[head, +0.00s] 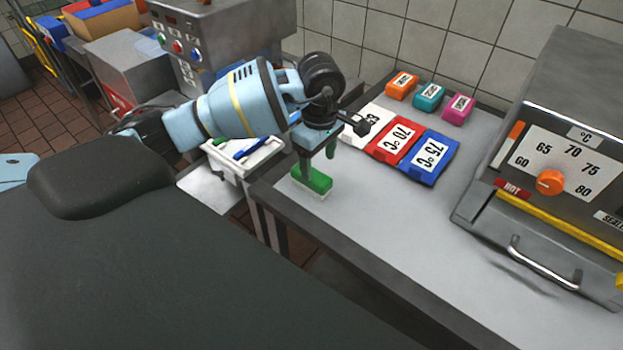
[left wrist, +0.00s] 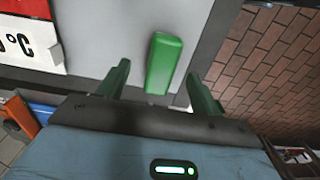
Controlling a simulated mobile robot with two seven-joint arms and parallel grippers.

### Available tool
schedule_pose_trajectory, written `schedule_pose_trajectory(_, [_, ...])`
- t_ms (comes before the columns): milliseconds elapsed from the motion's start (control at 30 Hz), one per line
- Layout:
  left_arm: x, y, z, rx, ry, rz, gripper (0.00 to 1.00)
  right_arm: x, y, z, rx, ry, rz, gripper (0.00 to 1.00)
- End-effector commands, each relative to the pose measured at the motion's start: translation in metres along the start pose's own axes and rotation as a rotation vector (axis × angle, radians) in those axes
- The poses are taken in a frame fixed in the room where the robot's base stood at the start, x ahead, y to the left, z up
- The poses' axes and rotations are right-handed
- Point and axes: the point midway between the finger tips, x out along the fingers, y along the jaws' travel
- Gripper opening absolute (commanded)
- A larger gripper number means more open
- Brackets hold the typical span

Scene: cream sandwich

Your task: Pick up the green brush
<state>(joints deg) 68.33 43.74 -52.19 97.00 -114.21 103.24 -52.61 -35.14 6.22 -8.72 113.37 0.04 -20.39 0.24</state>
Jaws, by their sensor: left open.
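The green brush (head: 314,180) lies on the grey table near its left corner, with a pale strip along its lower edge. In the left wrist view the green brush (left wrist: 163,62) shows between and a little beyond my fingers. My left gripper (head: 318,166) is over the brush, pointing down. It is open, with its two green-looking fingers apart on either side of the brush in the left wrist view (left wrist: 157,80). I cannot tell whether a finger touches it. My right gripper is not in view.
White, red (head: 393,143) and blue (head: 428,158) temperature cards lie behind the brush. Orange, teal (head: 428,97) and pink blocks stand at the back. A machine with an orange dial (head: 550,182) stands at right. The table's front middle (head: 440,260) is clear.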

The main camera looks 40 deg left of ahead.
Motion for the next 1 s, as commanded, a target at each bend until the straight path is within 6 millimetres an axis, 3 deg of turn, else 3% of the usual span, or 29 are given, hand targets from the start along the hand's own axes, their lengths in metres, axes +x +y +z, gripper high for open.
schedule_pose_trajectory(267, [0.013,-0.001,0.0,-0.001,-0.001,0.0,0.65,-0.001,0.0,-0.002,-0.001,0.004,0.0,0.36])
schedule_pose_trajectory(633, [0.058,-0.006,-0.004,0.0,-0.003,-0.001,0.65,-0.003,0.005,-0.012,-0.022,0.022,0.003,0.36])
schedule_pose_trajectory(933, [0.062,-0.006,-0.004,0.0,-0.002,0.001,0.65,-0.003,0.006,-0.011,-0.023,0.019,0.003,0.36])
schedule_pose_trajectory(1000, [0.062,-0.006,-0.004,0.0,-0.002,0.0,0.58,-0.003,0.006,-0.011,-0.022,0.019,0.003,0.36])
